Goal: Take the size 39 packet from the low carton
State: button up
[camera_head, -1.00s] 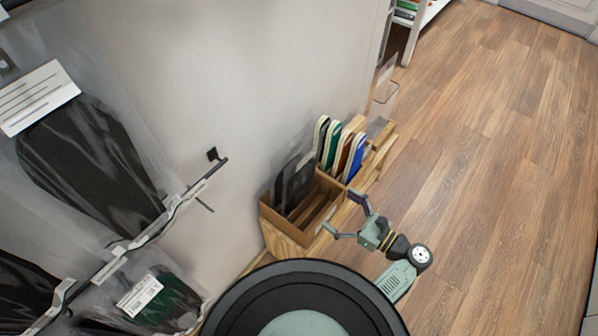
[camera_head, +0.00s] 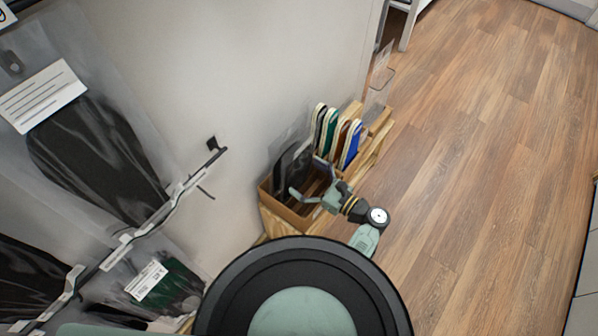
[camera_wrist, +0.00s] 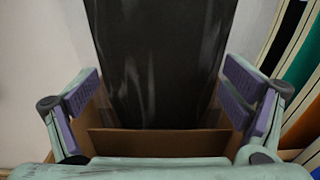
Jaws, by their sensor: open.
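The low carton (camera_head: 278,208) is an open brown cardboard box against the wall; its inside wall and a divider (camera_wrist: 155,142) show in the wrist view. A dark packet in clear film (camera_head: 290,165) stands upright in its back part. In the wrist view the black packet (camera_wrist: 155,62) rises between my gripper's two fingers, and no size number is readable. My gripper (camera_head: 309,180) is open over the carton. Its fingers (camera_wrist: 160,100) have purple pads, one on either side of the packet, with gaps between pads and packet.
Several insoles with coloured faces (camera_head: 338,135) stand in a wooden rack right beside the carton; their striped edges (camera_wrist: 285,50) are close to my right finger. Bagged packets hang on hooks (camera_head: 180,190) at left. The wooden floor (camera_head: 480,150) at right is clear.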

jog(key=shift+c, duration=0.5)
jog(key=c, duration=1.2)
